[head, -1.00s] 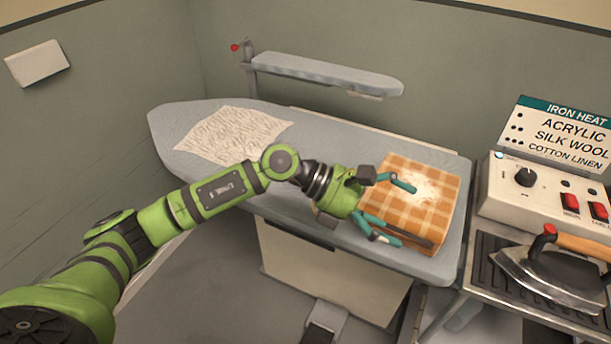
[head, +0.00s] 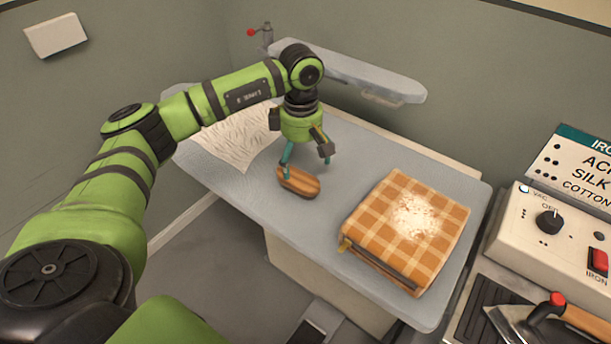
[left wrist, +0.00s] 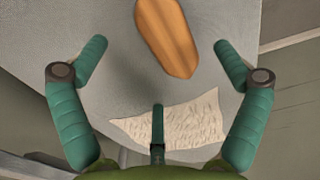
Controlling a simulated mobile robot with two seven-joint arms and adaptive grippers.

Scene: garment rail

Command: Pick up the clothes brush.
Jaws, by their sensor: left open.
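The clothes brush (head: 298,183), with a striped wooden back, lies on the grey ironing board left of the checked cloth. It also shows at the top of the left wrist view (left wrist: 167,38), off the tips of the spread fingers. My left gripper (head: 306,165) points down over the board, close behind the brush. One teal finger overlaps the brush's left end in the head view; whether it touches is unclear. The gripper is open, with nothing between its fingers (left wrist: 168,60). My right gripper is not in view.
An orange checked folded cloth (head: 385,240) with pale dust lies on the ironing board (head: 440,185). A wrinkled white cloth (head: 235,145) lies behind my arm. A small sleeve board (head: 370,80) stands behind. An iron (head: 540,322) and control box (head: 545,230) are at right.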

